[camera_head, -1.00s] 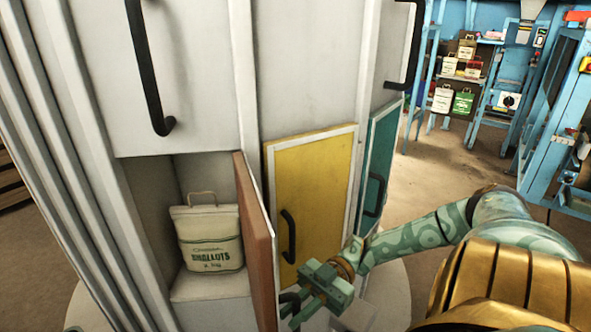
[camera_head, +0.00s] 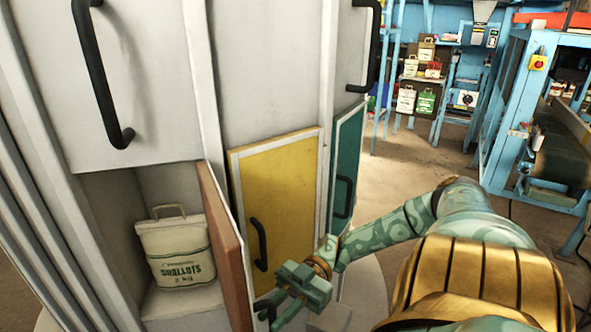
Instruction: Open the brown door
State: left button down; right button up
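The brown door (camera_head: 226,251) stands swung open at the lower left of the cabinet, showing its brown face nearly edge-on. Behind it, the open compartment holds a cream sack (camera_head: 177,250) with a tan handle and green lettering. My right gripper (camera_head: 277,309) is at the front side of the door, by its black handle (camera_head: 264,311) near the bottom of the view. The fingers overlap the handle, and I cannot tell whether they are closed on it. My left gripper is not in view.
A yellow door (camera_head: 284,200) with a black handle is shut just right of the brown door, behind my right gripper. A teal door (camera_head: 345,165) is further right. Large white doors are above. Open floor (camera_head: 405,185) lies right, before blue shelving (camera_head: 437,75).

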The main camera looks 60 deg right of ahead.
jog(key=s+d+b, duration=0.1)
jog(key=d+b, duration=0.1)
jog(key=d, duration=1.3)
jog(key=shift+s+b, duration=0.3)
jog(key=shift+s, duration=0.1)
